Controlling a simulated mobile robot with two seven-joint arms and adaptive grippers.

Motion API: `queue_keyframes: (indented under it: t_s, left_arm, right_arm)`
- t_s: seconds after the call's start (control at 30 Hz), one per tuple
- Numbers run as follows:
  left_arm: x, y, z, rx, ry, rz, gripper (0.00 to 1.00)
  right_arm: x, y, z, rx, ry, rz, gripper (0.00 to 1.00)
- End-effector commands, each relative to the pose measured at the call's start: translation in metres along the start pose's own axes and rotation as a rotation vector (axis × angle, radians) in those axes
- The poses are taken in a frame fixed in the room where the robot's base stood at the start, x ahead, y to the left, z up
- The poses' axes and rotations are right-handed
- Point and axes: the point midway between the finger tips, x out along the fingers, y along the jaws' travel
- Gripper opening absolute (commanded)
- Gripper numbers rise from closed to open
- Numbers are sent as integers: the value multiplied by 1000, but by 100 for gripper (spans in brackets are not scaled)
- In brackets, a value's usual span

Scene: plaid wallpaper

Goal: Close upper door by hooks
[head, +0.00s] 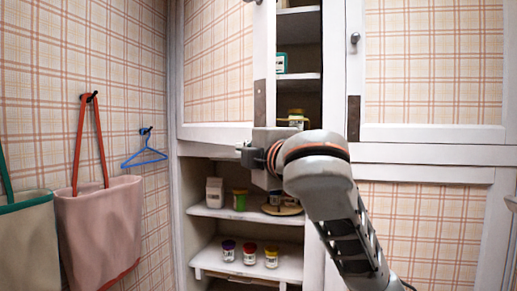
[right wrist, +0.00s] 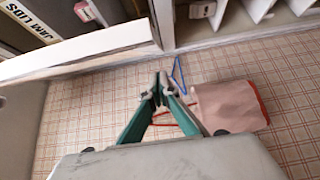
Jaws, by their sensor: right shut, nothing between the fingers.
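The upper left plaid door (head: 218,62) of the white cupboard shows in the head view, with a dark knob at its top right edge. An opening with shelves (head: 298,22) shows to the right of its edge, so the door stands at least partly open. Two dark wall hooks (head: 90,96) are at the left; one bears a pink bag (head: 98,215), the other a blue hanger (head: 145,155). My right gripper (head: 243,154) is just below the door's bottom rail, pointing left. In the right wrist view its fingertips (right wrist: 162,88) are together and empty. My left gripper is out of view.
Open lower shelves (head: 235,213) hold several jars below the gripper. The upper right door (head: 430,62) is to the right. A second bag (head: 28,235) is at the far left. The wrist view shows a box marked "JAM LIDS" (right wrist: 70,20).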

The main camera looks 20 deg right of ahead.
Motion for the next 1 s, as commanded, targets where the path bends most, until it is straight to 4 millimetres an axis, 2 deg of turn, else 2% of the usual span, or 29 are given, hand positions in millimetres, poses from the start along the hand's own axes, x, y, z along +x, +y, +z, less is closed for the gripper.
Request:
queue_keyframes:
  t_s: [0.1,0.3,0.83,1.0]
  left_arm:
    - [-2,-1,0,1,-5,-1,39]
    - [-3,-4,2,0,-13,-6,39]
    - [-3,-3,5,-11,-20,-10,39]
    - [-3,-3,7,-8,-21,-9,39]
  right_arm:
    - [8,0,17,0,-5,0,0]
    - [12,0,35,-1,-2,-1,0]
    - [12,0,41,0,-2,0,0]
    - [8,0,53,0,-15,0,0]
